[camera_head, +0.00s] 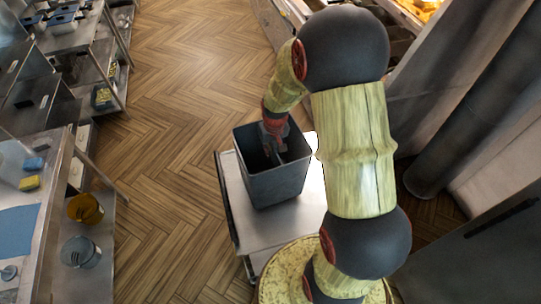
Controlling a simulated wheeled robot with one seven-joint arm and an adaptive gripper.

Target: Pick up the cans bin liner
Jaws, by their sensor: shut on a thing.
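A dark grey rectangular bin (277,179) stands upright on a low pale trolley, open at the top. My arm reaches over it from the right, and my gripper (275,150) points down at the bin's opening. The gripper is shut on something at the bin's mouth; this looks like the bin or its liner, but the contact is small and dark. Whether the liner is a separate piece inside the bin cannot be told. The inside of the bin is mostly in shadow.
Grey columns (455,110) stand at right. The wooden floor (185,100) between is clear.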

